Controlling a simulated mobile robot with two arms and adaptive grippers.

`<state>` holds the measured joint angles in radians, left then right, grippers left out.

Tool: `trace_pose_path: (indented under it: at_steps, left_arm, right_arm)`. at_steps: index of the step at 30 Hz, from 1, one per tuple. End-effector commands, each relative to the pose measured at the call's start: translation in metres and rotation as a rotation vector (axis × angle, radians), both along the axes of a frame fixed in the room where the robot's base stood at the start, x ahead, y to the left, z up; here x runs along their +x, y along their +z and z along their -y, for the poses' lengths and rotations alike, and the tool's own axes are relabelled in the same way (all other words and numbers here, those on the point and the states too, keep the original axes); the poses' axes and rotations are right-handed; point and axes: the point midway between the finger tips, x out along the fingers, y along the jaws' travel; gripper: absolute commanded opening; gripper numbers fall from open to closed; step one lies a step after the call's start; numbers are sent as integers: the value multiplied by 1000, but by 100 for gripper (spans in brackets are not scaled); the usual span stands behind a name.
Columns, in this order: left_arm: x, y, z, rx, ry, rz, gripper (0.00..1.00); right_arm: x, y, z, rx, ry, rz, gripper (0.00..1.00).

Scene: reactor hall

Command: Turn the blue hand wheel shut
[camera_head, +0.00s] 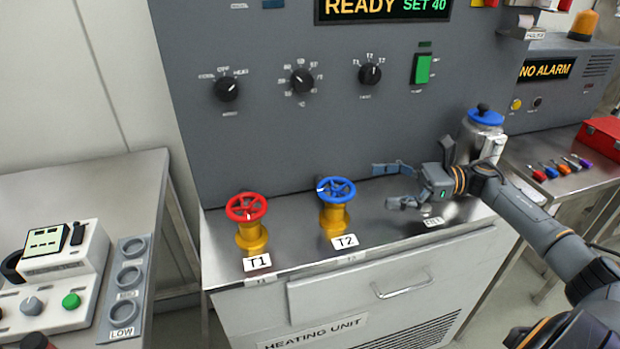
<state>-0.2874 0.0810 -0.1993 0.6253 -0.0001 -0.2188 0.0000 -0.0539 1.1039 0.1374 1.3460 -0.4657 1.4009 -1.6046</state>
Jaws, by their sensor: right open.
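The blue hand wheel (337,190) sits on a yellow valve body (334,220) behind the label T2, on the steel top of the heating unit. My right gripper (388,186) comes in from the right and is just right of the blue wheel, apart from it. Its fingers are spread, point left toward the wheel, and hold nothing. My left gripper is not in view.
A red hand wheel (246,207) on a yellow valve stands left, labelled T1. A steel vessel with a blue lid (486,118) stands behind my right gripper. The grey control panel (290,130) rises behind the valves. The steel top between the two valves is clear.

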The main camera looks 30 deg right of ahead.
Motion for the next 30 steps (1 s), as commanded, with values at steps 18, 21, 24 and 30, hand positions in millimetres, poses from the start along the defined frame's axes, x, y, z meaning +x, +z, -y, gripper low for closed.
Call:
trace_pose_path:
  at_steps: [18,21,24,30]
  left_arm:
    - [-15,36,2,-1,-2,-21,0]
    - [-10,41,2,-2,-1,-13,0]
    - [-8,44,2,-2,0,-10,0]
    - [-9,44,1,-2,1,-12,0]
  right_arm:
    - [45,4,-98,2,2,2,92]
    - [51,3,-111,3,1,1,92]
    - [55,2,-119,2,1,1,92]
    - [57,0,-125,0,0,0,92]
